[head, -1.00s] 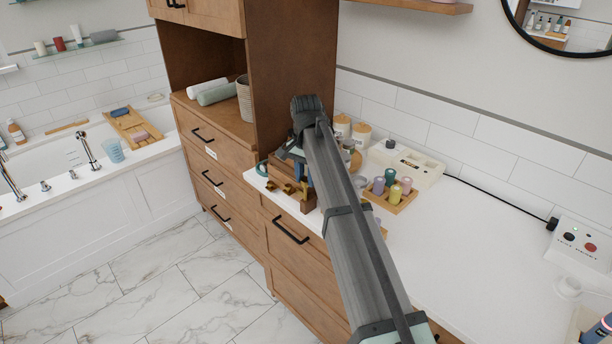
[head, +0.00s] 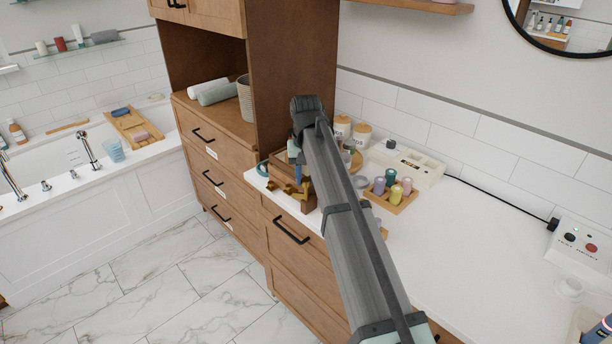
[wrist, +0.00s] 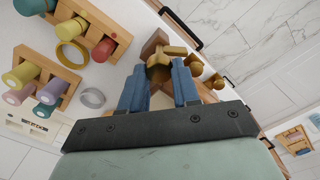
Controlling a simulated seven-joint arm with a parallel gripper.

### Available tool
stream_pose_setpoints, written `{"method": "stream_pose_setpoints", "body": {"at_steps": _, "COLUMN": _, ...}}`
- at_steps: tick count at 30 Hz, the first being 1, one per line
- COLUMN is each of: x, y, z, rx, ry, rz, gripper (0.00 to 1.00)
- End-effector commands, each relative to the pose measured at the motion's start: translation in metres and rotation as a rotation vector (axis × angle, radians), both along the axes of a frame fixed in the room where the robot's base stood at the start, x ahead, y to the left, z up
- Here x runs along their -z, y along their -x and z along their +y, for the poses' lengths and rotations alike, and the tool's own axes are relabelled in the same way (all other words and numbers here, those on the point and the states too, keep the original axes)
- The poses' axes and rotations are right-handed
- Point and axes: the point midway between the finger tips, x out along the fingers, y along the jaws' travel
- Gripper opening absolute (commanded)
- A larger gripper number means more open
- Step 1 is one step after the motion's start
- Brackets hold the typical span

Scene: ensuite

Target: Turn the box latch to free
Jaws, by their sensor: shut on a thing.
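A brass latch (wrist: 160,68) lies between the two blue fingers of my gripper (wrist: 160,82) in the wrist view, and the fingers are shut on it. Dark brown wood of the box (wrist: 153,42) shows just beyond the latch. In the head view my gripper (head: 297,158) is at the near left end of the counter, beside the tall cabinet. Brass pieces (head: 272,187) show there in front of brown wood. My arm hides much of the box, and the latch's exact angle is unclear.
A wooden tray with coloured pegs (head: 390,190) stands right of my arm. Behind it are a cream device (head: 415,165) and lidded jars (head: 361,133). A grey ring (wrist: 92,97) lies near the fingers. The counter's right side (head: 470,250) is mostly clear.

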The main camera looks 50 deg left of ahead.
Motion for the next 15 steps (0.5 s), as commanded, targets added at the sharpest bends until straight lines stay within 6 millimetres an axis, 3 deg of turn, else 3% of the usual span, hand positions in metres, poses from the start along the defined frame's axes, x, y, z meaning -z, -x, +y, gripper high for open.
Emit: {"method": "stream_pose_setpoints", "body": {"at_steps": 15, "x": 0.0, "y": 0.0005, "z": 0.0, "rx": -0.153, "ry": 0.001, "rz": 0.001, "gripper": 0.0}}
